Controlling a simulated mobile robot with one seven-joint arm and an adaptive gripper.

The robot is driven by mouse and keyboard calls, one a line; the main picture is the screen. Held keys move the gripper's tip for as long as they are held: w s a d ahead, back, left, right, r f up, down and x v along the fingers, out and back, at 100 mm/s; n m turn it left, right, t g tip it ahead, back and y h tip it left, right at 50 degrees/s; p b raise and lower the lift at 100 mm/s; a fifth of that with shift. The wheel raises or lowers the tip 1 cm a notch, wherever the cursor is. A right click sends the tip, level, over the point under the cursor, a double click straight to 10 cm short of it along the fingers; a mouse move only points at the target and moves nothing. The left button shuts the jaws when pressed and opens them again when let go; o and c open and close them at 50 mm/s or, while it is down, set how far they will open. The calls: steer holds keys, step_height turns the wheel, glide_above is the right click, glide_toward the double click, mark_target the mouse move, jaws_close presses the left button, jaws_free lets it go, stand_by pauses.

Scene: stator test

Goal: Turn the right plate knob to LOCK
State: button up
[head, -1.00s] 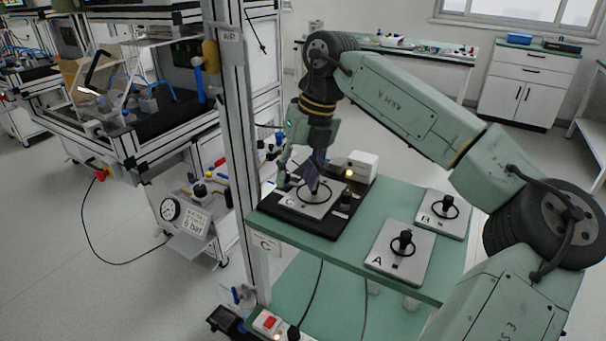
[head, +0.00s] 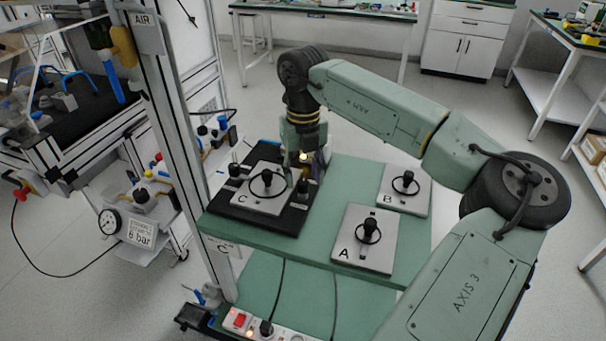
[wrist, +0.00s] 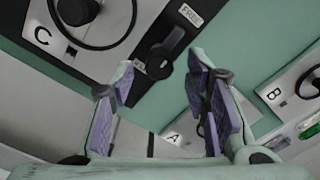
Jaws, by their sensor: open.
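The right plate knob (head: 303,188) is a small black knob on the dark base (head: 283,222), right of the grey plate C (head: 258,198). In the wrist view the knob (wrist: 160,66) has a bar handle pointing towards a FREE label (wrist: 190,15); no LOCK label is readable. My gripper (head: 306,172) is pointed down just behind the knob in the head view. In the wrist view my gripper (wrist: 163,72) is open, its purple-padded fingers apart, with the knob showing between and beyond the tips. I cannot see any contact.
A second knob (head: 235,171) stands left of plate C. Plates A (head: 350,256) and B (head: 418,197), each with a black ring and post, lie on the green table (head: 320,245) to the right. A metal upright (head: 178,130) stands at the table's left.

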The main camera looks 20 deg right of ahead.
steer(key=shift+f, duration=0.85)
steer(key=shift+c, duration=0.4)
jaws_close()
